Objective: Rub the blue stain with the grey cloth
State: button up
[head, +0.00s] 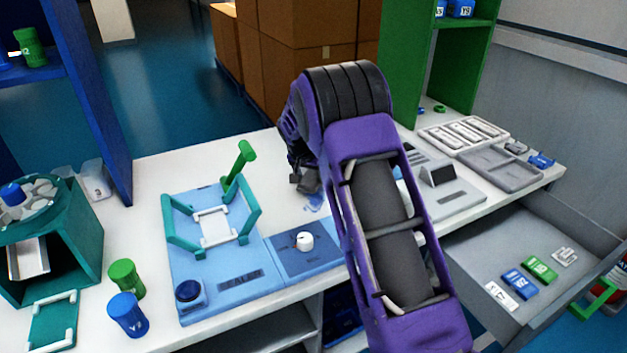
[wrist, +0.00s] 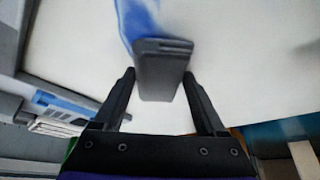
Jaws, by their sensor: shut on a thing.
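The grey cloth (wrist: 163,68) shows in the wrist view as a dark grey, block-like piece between the fingers of my gripper (wrist: 158,82). My gripper is shut on it. The blue stain (wrist: 138,17) is a smeared streak on the white tabletop, right by the cloth's far end. Whether the cloth touches the stain or the tabletop is unclear. In the head view, part of the blue stain (head: 314,203) shows just below my gripper (head: 305,182). My arm hides part of the table there, and the cloth cannot be made out clearly.
A blue board with a teal frame (head: 215,225) and a white knob (head: 304,241) lies left of and in front of my gripper. A grey device (head: 440,185) and grey trays (head: 495,165) are to the right. An open drawer (head: 530,255) holds several labelled blocks. Green (head: 126,277) and blue (head: 127,314) canisters stand front left.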

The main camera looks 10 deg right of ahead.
aim_at(317, 183)
jog(key=shift+w+a+r, duration=0.1)
jog(key=shift+w+a, duration=0.1)
jog(key=shift+w, duration=0.35)
jog(key=shift+w+a, duration=0.2)
jog(key=shift+w, duration=0.35)
jog(key=shift+s, duration=0.1)
